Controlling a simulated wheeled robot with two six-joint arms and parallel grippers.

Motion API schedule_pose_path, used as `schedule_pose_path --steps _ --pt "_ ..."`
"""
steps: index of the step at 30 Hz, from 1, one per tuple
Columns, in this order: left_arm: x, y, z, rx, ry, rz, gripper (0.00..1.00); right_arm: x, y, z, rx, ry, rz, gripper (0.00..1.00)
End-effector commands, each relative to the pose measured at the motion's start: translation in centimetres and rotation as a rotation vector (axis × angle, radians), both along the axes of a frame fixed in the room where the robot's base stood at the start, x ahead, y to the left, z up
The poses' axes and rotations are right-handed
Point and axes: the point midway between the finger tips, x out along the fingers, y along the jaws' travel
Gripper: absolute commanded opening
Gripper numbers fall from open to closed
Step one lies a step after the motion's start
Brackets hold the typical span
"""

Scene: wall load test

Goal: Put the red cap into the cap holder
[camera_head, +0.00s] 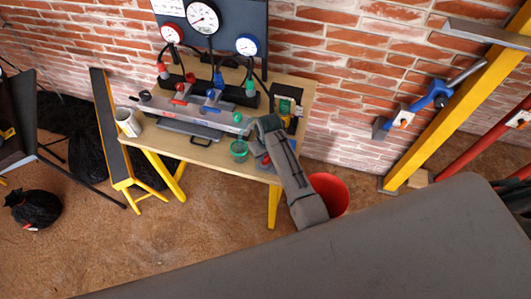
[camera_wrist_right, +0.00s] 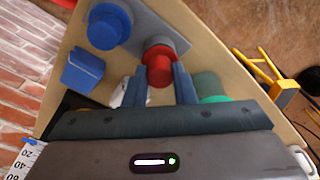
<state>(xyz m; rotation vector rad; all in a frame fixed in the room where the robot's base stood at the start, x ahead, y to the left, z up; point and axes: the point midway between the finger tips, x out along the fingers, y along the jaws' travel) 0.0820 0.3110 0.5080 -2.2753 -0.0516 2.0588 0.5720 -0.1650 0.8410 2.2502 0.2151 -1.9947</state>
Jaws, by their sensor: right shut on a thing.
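The red cap (camera_wrist_right: 158,68) is between the two fingers of my right gripper (camera_wrist_right: 160,84), which is shut on it. In the wrist view it is in front of a grey plate (camera_wrist_right: 172,32), likely the cap holder, with red also showing just behind the cap. Whether the cap touches the plate cannot be told. A round blue piece (camera_wrist_right: 108,26) is at the plate's other end. In the head view my right arm reaches over the workbench (camera_head: 205,152) at its right end, and its fingertips are hidden. My left gripper is not in view.
A green cup (camera_head: 239,149) stands at the bench's front edge, close to my gripper; it shows in the wrist view (camera_wrist_right: 209,86). A blue block (camera_wrist_right: 83,71) lies nearby. A manifold with gauges (camera_head: 203,17) stands behind. A white mug (camera_head: 129,122) is at left, a red bucket (camera_head: 332,190) below right.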

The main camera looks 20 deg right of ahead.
Motion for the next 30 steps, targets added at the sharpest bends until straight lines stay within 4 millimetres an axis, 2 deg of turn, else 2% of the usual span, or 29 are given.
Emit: schedule_pose_path --steps 26,27,30 --pt "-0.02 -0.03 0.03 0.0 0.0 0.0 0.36 0.0 0.0 -0.58 0.0 0.0 0.0 0.0" --pt "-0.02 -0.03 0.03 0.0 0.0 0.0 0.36 0.0 0.0 -0.58 0.0 0.0 0.0 0.28" --pt "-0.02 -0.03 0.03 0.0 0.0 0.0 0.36 0.01 -0.01 -0.57 0.0 0.0 0.0 0.47"
